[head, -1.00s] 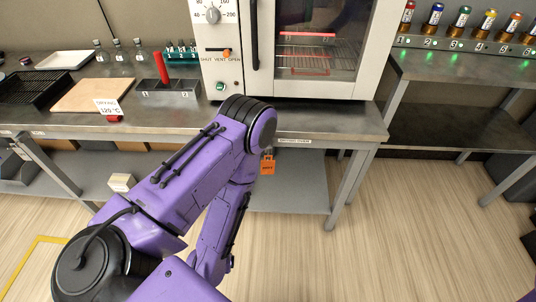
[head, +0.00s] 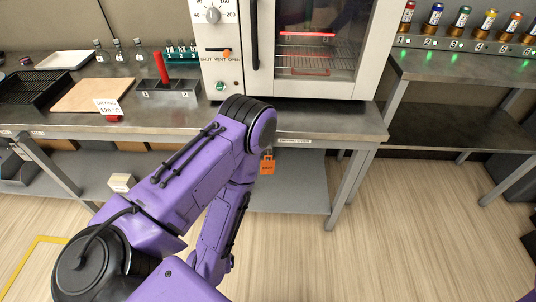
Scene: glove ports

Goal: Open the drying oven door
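The drying oven (head: 302,98) stands on the metal bench, with its front facing me. Its door (head: 372,60) has a window, and a dark vertical handle (head: 255,35) runs along the door's left side. The door looks shut. Through the window I see wire racks (head: 310,60) and red glowing bars. The control panel left of the door has a temperature dial (head: 213,15), an orange vent slider and a green switch (head: 220,87). The top of the oven is out of view. My purple left arm reaches up below the oven, but neither gripper is in view.
Numbered colored cylinders line the right shelf.

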